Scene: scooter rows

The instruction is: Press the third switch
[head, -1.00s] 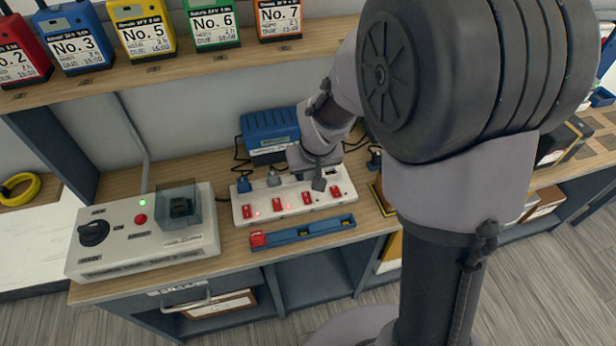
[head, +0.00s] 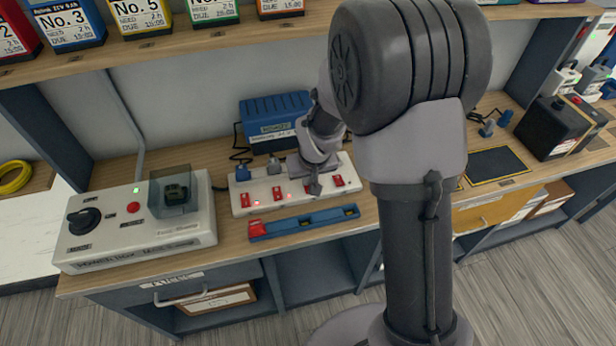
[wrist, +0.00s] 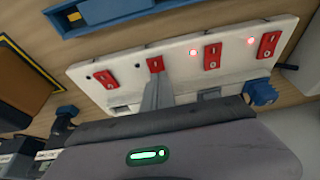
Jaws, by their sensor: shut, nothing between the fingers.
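A white power strip (head: 262,207) with a row of red rocker switches lies on the wooden bench. The third switch from the left (head: 307,190) is partly behind my gripper (head: 315,189) in the head view. In the wrist view the strip appears turned around, and this switch (wrist: 155,64) is second from the left. My gripper (wrist: 157,92) is shut and empty, its tips just beside the near end of that switch. I cannot tell whether they touch. Red lamps glow beside the first two switches (wrist: 268,46) (wrist: 212,56); none glows by the third.
A blue tray (head: 305,221) lies in front of the strip. A control box (head: 140,230) with a knob stands left. A blue charger (head: 275,120) and plugs (head: 242,174) are behind. A shelf of labelled packs runs above.

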